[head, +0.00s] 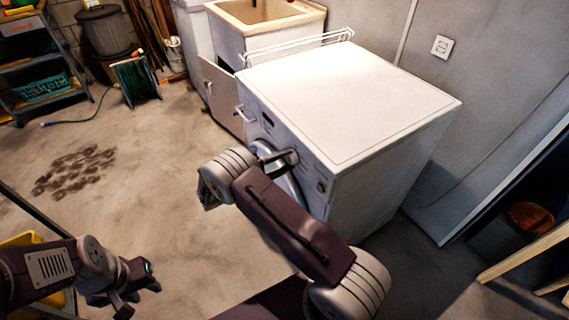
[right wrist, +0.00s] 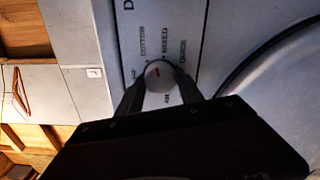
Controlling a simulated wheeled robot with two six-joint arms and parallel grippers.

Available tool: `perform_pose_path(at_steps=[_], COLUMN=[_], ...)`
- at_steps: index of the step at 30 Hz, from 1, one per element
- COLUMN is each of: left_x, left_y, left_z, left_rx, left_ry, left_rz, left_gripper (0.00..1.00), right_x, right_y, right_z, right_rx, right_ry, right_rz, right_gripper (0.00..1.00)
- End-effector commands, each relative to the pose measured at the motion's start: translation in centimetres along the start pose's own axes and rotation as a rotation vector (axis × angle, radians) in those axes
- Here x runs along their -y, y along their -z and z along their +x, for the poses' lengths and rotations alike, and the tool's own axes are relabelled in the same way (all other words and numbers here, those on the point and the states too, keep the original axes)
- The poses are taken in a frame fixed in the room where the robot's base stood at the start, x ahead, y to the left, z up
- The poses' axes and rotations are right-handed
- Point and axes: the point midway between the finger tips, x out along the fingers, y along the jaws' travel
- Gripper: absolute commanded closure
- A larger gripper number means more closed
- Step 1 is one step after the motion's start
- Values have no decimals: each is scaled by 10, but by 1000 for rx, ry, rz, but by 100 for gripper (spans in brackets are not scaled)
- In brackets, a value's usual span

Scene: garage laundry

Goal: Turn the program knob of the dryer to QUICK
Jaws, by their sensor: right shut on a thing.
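The white dryer (head: 350,90) stands against the wall in the head view, its control panel facing the lower left. The round program knob (right wrist: 158,73) shows in the right wrist view, with a short red mark on its face. COTTON, MIXED and QUICK are printed around it; other labels are partly covered. I cannot tell for sure which label the mark points to. My right gripper (right wrist: 158,82) is shut on the knob, one finger on each side. My left gripper (head: 140,297) is open and empty, low at the left, away from the dryer.
The dryer's round door (right wrist: 280,75) is beside the knob in the right wrist view. A sink cabinet (head: 225,88) with an open door stands left of the dryer. The floor at left is mostly clear.

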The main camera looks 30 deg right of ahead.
Motion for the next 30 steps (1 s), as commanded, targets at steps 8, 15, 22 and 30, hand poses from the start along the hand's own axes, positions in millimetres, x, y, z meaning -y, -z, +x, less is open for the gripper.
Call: perform_pose_path(at_steps=[8,15,22,30], left_x=[0,1,1,2], left_y=[-2,-4,-6,-10], left_z=[20,39,61,91], left_rx=[0,0,0,0], left_ry=[0,0,0,0], left_rz=[0,0,0,0], left_gripper=[64,64,64,64], right_x=[4,5,6,7], right_y=[1,1,1,1], right_z=[0,0,0,0], right_rx=[0,1,2,2], right_ry=[1,1,2,3], right_rz=[261,490,709,953], right_gripper=[97,97,97,97])
